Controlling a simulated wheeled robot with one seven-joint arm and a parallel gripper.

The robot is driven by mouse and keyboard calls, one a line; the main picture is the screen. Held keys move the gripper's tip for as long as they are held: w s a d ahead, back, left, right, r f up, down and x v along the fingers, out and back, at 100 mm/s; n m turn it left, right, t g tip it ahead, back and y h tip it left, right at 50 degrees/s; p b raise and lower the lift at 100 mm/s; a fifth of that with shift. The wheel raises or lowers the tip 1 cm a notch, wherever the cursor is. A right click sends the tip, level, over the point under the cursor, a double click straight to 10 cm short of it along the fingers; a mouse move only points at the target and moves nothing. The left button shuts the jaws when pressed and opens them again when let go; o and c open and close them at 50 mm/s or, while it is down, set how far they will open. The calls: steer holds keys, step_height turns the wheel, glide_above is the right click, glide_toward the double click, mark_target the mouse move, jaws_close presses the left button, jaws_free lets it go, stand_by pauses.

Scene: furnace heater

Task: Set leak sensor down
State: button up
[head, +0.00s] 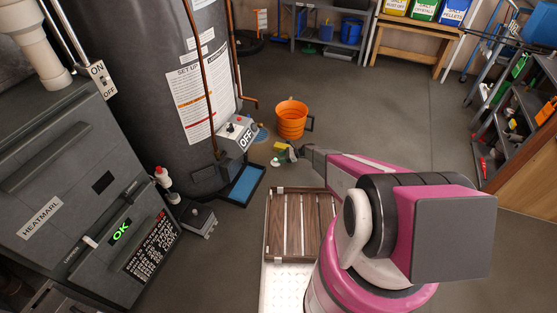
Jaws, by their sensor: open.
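My pink arm reaches away from me over the floor, and my gripper (288,154) is at its far end, small in the view. Its jaws are open. A small green and yellow object (280,146) shows right beside the fingertips, and a small pale object (275,162) shows just below them. I cannot tell which of these, if either, is the leak sensor, or whether the fingers touch them. The grey tank (150,70) stands to the left of the gripper, with a blue-lined tray (245,186) at its base.
An orange bucket (292,118) stands just beyond the gripper. A slatted wooden crate (276,222) is nearer me. The dark furnace cabinet (60,180) fills the left, and a tool shelf (500,120) stands at the right. The floor (390,110) between bucket and shelf is clear.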

steer(key=v, duration=0.9)
steer(key=shift+s+d+r, duration=0.1)
steer(key=shift+d+r, duration=0.05)
steer(key=s+d+r+n+h, duration=0.4)
steer(key=s+r+n, duration=0.2)
steer(key=s+r, duration=0.5)
steer(key=s+d+r+n+h, duration=0.4)
steer(key=s+r, duration=0.8)
steer(key=r, duration=0.8)
steer(key=s+d+r+n+t+h, duration=0.1)
steer(key=s+d+r+n+h, duration=0.3)
steer(key=s+r+n, duration=0.3)
steer(key=s+r, duration=0.2)
steer(key=r, duration=0.2)
steer(key=s+r+h, duration=0.1)
steer(key=s+r, duration=0.2)
steer(key=r, duration=0.2)
steer(key=shift+r+n+h, duration=0.2)
steer(key=shift+n+h, duration=0.1)
